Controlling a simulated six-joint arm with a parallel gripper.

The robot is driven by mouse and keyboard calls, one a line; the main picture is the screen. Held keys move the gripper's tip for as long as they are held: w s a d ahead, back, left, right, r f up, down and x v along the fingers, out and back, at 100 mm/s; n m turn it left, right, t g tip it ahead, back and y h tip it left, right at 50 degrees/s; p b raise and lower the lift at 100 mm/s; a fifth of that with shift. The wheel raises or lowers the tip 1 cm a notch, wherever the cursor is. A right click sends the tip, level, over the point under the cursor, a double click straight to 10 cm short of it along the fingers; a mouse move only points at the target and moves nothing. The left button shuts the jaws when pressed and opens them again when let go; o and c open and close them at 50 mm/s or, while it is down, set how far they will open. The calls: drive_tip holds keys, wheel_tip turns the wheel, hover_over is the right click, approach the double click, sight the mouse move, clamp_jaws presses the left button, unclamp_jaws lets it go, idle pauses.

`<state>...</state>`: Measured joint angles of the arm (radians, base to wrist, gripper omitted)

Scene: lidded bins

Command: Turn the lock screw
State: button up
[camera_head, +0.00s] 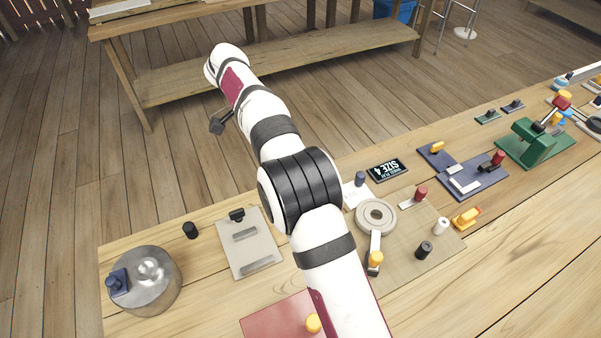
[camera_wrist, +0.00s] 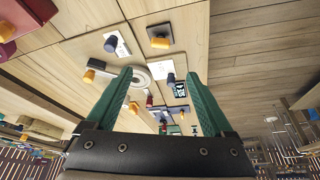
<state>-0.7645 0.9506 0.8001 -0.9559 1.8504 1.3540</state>
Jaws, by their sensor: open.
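My gripper (camera_wrist: 158,78) is open and empty in the wrist view, its two green fingers wide apart and pointing over the workbench from some distance. Between and beyond the fingers lie small knobs and plates, and I cannot tell which is the lock screw. In the head view a yellow knob (camera_head: 376,259) stands on a lever beside a round beige ring (camera_head: 376,214). My gripper's fingers cannot be made out in the head view.
The bench holds a round metal canister (camera_head: 150,290) with a blue knob, a grey panel (camera_head: 246,252), a black display (camera_head: 388,169), a red board (camera_head: 275,318) and a green fixture (camera_head: 533,146). A low wooden table (camera_head: 270,62) stands behind. Open floor lies between.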

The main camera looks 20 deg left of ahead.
drive_tip(key=shift+w+d+n, duration=0.1)
drive_tip(key=shift+d+n, duration=0.1)
drive_tip(key=shift+n, duration=0.2)
drive_tip(key=shift+c, duration=1.2)
drive_tip(key=d+n, duration=0.1)
drive_tip(key=n, duration=0.1)
drive_tip(key=n+y, duration=0.1)
drive_tip(key=n, duration=0.1)
drive_tip(key=w+d+n+g, duration=0.1)
drive_tip(key=n, duration=0.1)
drive_tip(key=shift+w+d+r+n+y, duration=0.1)
drive_tip(key=shift+d+r+n+y, duration=0.05)
drive_tip(key=shift+d+n+y, duration=0.2)
drive_tip(key=c, duration=0.3)
drive_tip(key=d+f+n, duration=0.1)
drive_tip(key=f+n, duration=0.2)
drive_tip(key=f, duration=0.2)
drive_tip(key=w+d+f+n+y, duration=0.1)
drive_tip(key=f+n, duration=0.3)
drive_tip(key=f, duration=0.1)
drive_tip(key=d+f+n+y, duration=0.1)
drive_tip(key=f+n, duration=0.2)
drive_tip(key=f, duration=0.1)
drive_tip(key=shift+w+f+n+g, duration=0.2)
drive_tip(key=shift+f+n+g, duration=0.05)
drive_tip(key=shift+f+g, duration=0.15)
clamp_jaws()
